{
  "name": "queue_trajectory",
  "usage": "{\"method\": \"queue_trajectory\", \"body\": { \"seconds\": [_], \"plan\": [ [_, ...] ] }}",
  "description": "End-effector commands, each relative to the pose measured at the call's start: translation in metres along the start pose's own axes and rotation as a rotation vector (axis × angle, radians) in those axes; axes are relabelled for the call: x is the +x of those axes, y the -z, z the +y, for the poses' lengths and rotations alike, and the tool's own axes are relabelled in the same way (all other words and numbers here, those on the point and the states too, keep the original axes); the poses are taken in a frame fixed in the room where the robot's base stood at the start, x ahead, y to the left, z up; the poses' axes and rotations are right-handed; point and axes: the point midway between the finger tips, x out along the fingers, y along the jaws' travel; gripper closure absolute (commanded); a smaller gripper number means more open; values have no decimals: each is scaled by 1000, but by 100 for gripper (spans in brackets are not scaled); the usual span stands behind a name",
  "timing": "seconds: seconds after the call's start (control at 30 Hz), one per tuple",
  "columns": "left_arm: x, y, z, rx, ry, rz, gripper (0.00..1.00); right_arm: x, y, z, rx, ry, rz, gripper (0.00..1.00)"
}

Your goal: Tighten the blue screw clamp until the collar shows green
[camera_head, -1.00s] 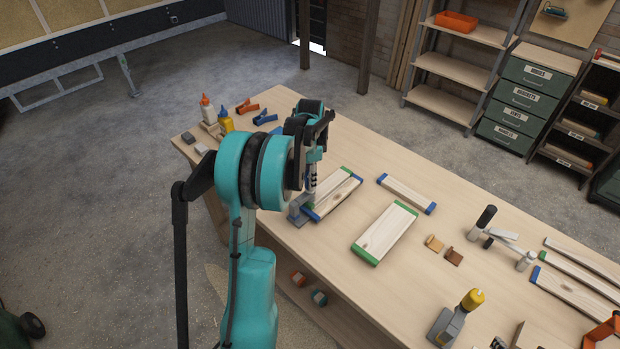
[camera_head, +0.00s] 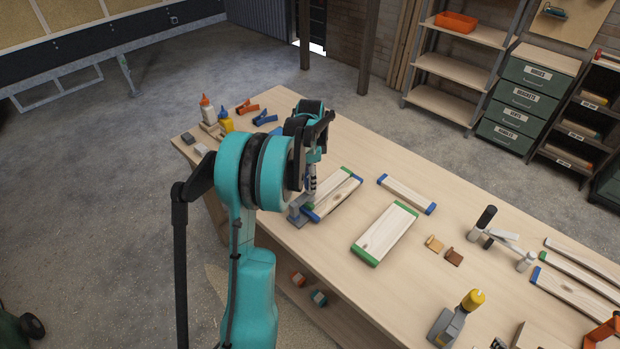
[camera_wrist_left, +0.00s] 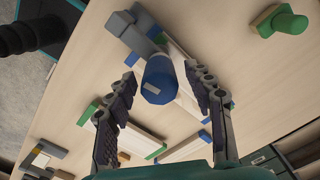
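The blue screw clamp's round blue knob (camera_wrist_left: 158,82) faces the camera in the left wrist view, with a small pale mark on its face. My left gripper (camera_wrist_left: 160,74) has one finger on each side of it, with visible gaps, so it looks open. The clamp's grey body (camera_wrist_left: 132,34) shows behind the knob. In the head view the grey clamp (camera_head: 298,209) sits at the bench's near edge, at the end of boards with green and blue ends (camera_head: 338,196). My left gripper (camera_head: 311,183) is above it, partly hidden by my arm. The collar and its colour cannot be made out. My right gripper is out of view.
The bench (camera_head: 320,260) carries a green-ended board (camera_head: 386,234), a blue-ended board (camera_head: 407,193), a drill-like tool with a yellow top (camera_head: 456,318), and glue bottles (camera_head: 226,120) at the far left. A green knob-shaped thing (camera_wrist_left: 284,22) lies beside the clamp in the wrist view.

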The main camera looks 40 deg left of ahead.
Motion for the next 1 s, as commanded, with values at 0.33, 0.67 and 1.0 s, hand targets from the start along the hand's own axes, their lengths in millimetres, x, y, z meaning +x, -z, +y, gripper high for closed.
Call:
{"method": "queue_trajectory", "body": {
  "seconds": [0.33,0.67,1.0],
  "plan": [
    [-13,0,0,0,0,0,48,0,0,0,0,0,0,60],
    [-82,0,0,0,0,0,48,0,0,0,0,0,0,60],
    [-119,0,0,0,0,0,48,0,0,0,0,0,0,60]
  ]
}}
